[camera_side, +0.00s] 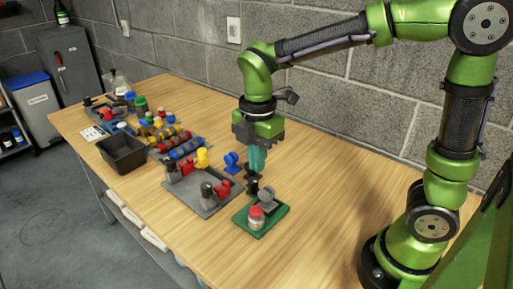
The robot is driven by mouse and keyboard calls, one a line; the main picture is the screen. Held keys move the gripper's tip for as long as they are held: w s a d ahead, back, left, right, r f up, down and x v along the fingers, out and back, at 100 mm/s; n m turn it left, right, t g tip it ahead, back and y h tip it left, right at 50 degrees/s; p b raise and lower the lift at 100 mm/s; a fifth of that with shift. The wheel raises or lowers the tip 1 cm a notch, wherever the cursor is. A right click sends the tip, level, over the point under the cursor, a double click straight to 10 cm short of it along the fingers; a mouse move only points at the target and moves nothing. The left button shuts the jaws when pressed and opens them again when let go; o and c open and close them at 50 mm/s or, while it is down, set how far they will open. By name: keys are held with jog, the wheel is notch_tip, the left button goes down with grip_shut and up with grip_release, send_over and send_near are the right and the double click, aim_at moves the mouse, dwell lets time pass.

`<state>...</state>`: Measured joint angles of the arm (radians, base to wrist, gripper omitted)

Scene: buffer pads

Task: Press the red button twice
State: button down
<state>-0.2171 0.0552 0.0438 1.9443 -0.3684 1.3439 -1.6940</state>
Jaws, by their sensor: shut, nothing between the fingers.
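The red button (256,212) is the round red top of a small pale cylinder near the front of a green pad (262,230). A grey upright piece stands behind it on the same pad. My gripper (254,178) points straight down, shut and empty, with teal fingers. In this picture its tips are above and slightly behind the red button, apart from it. A dark spool-like piece shows just below the fingers; I cannot tell whether they touch it.
A grey tray (211,211) with red, yellow and dark pieces lies left of the green pad. A small blue piece (231,163) stands behind it. A black bin (122,154) and several coloured parts fill the table's left end. The table right of the pad is clear.

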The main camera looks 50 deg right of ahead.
aim_at(257, 209)
notch_tip(257, 209, down, 12)
jog(key=shift+a+r, duration=0.1)
dwell(0.5)
jog(key=shift+f, duration=0.95)
notch_tip(257, 209, up, 14)
jog(key=shift+r, duration=0.15)
dwell(0.5)
